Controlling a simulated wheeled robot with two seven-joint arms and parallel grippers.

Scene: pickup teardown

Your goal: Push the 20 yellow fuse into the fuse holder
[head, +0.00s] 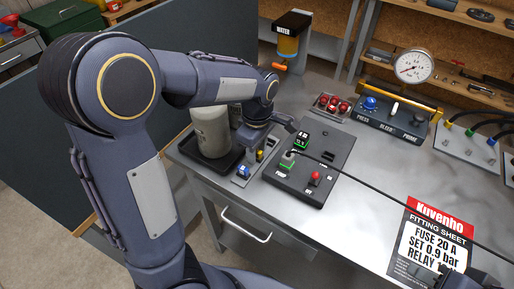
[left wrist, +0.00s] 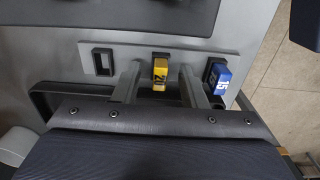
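The yellow fuse (left wrist: 160,72), marked 20, stands in the middle slot of a grey fuse rack (left wrist: 140,55). My left gripper (left wrist: 160,88) is open around it, one finger on each side, with a visible gap at both. In the head view my left gripper (head: 256,148) is low over the rack, and the yellow fuse is only a small patch beside it. A black unit (head: 300,185) with green displays and a red knob stands right of the rack; I cannot tell where its fuse holder is. My right gripper (head: 462,279) is partly seen at the bottom right, its fingers unclear.
A blue fuse (left wrist: 221,78), marked 15, is in the rack's right slot; the left slot (left wrist: 103,62) is empty. A grey canister (head: 211,132) stands in a black tray behind my left arm. A black cable crosses the bench. A fitting sheet (head: 433,240) reads "FUSE 20 A".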

